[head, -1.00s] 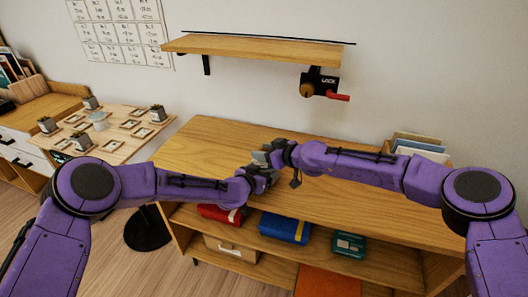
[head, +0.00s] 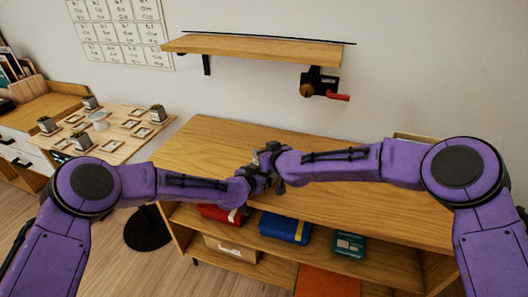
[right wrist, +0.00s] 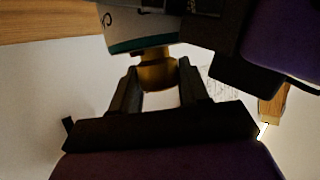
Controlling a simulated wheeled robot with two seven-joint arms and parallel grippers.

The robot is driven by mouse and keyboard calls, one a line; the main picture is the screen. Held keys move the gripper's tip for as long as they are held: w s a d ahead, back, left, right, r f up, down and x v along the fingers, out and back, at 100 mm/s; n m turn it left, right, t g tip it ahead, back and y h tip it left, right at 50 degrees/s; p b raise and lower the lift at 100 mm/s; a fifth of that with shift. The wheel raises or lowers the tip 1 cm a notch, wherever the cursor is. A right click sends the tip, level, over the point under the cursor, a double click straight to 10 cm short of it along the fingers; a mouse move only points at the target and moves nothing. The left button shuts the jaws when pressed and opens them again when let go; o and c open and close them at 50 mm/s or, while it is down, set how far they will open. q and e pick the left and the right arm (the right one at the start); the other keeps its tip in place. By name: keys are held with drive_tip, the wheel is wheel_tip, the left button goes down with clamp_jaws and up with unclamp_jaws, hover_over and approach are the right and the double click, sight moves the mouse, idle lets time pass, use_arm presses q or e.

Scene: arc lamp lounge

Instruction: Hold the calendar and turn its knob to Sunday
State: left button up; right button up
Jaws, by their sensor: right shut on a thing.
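The calendar is a pale block with a teal stripe (right wrist: 145,40) at the top of the right wrist view. A brass-coloured knob (right wrist: 156,72) sticks out below it. My right gripper (head: 268,160) is shut on the knob, with one dark finger on each side in the wrist view. My left gripper (head: 258,178) meets it above the wooden cabinet. In the wrist view a dark part of my left gripper lies across the calendar, holding it. The calendar is mostly hidden by the grippers in the head view, and I cannot read its day.
The wooden cabinet (head: 350,196) has a clear top. A red-handled device (head: 320,84) hangs under the wall shelf (head: 255,50). A low table (head: 120,126) with small pots is at left. Folded things lie on the lower shelf.

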use_arm(q)
drive_tip(key=shift+r, duration=0.1)
use_arm(e)
drive_tip(key=shift+s+a+f, duration=0.1)
drive_tip(key=shift+a, duration=0.05)
drive_tip(key=o, duration=1)
drive_tip(key=v, duration=1.2)
use_arm(q)
drive_tip(key=o, duration=1.2)
drive_tip(key=shift+c, duration=0.2)
drive_tip(key=v, duration=1.1)
drive_tip(key=shift+s+a, duration=0.25)
drive_tip(key=shift+s, duration=0.1)
